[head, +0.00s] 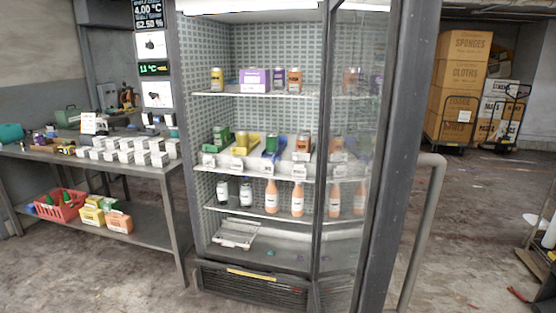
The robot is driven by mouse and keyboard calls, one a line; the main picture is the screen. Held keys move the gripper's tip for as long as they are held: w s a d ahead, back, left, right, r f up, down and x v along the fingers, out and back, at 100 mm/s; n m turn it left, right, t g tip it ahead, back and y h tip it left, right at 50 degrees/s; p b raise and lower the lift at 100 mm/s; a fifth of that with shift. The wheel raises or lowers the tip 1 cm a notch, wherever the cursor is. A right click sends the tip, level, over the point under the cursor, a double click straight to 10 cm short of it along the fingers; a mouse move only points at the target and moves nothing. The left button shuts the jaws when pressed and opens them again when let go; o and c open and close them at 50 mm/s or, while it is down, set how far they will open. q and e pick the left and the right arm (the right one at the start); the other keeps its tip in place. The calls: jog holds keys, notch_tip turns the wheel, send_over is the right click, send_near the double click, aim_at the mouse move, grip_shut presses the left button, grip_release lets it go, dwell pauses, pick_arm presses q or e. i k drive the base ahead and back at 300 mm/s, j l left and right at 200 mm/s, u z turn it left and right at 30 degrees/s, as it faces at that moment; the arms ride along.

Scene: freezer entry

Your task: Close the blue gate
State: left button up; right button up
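No blue gate shows in the head view. Neither of my grippers is in view. A tall grey display fridge (187,140) stands in the middle, with a lit interior and stocked shelves. A dark-framed glass door (385,150) is on its right side and seems to stand partly open towards me; its exact angle is hard to tell. A grey curved bar (430,205) is just right of that frame; I cannot tell whether it is fixed to the door.
A metal table (150,170) with small white boxes stands at left, with a red basket (60,205) on its lower shelf. Carton stacks (460,75) stand on trolleys at back right. A cart (540,245) is at the right edge. The floor (465,220) between is mostly clear.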

aim_at(275, 158)
jog(key=i+j, duration=0.1)
jog(key=j, duration=0.5)
jog(key=j+z, duration=0.1)
jog(key=j, duration=0.45)
jog(key=i+j+z, duration=0.1)
jog(key=i+j, duration=0.2)
jog(key=j, duration=0.15)
jog(key=i+j+z, duration=0.1)
jog(key=i+j, duration=0.15)
jog(key=j, duration=0.2)
jog(key=i+j+z, duration=0.1)
jog(key=i+j, duration=0.2)
jog(key=i, duration=0.25)
jog(key=i+j+z, duration=0.1)
jog(key=i+j, duration=0.2)
jog(key=i, duration=0.25)
jog(key=i+j, duration=0.2)
jog(key=i, duration=0.3)
jog(key=i+j+z, duration=0.15)
jog(key=i, duration=0.4)
